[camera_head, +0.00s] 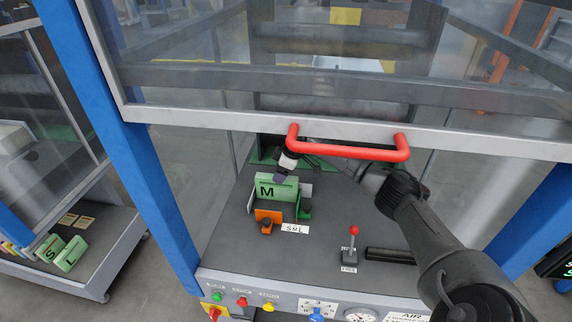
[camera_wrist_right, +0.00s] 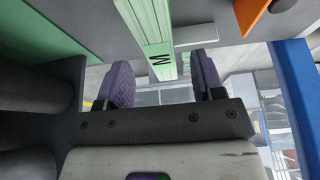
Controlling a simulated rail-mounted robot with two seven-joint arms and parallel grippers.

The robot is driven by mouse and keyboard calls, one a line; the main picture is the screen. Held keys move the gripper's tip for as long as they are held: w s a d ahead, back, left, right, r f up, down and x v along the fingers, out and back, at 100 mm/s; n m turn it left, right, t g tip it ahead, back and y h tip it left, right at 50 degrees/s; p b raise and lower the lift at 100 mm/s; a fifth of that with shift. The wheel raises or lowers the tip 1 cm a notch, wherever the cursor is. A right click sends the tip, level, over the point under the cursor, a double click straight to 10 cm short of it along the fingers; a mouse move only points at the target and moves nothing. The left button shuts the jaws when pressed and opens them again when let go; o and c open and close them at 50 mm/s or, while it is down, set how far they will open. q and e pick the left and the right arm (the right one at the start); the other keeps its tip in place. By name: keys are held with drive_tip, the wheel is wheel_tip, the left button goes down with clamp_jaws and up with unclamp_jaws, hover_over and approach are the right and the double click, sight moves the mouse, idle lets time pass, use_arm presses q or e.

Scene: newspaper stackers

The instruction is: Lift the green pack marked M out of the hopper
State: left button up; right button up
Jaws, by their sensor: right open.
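My right gripper (camera_head: 282,169) is open at the pack's top edge, reached in under the red handle. In the right wrist view the pack (camera_wrist_right: 143,22) comes between the open purple fingers (camera_wrist_right: 163,78), with gaps on both sides; I cannot tell how deep it sits. My left gripper is not in view.
A clear guard with a red handle (camera_head: 350,151) hangs above my right arm. A red-knobbed lever (camera_head: 353,245) and a black bar (camera_head: 391,255) are at the deck's right. Green packs S (camera_head: 48,249) and L (camera_head: 71,254) sit on a left cart.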

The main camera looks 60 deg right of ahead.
sight(277, 187)
drive_tip(key=x, duration=0.3)
drive_tip(key=shift+b, duration=0.3)
drive_tip(key=shift+w+f, duration=0.15)
drive_tip(key=shift+f, duration=0.15)
clamp_jaws()
drive_tip(key=shift+r, duration=0.15)
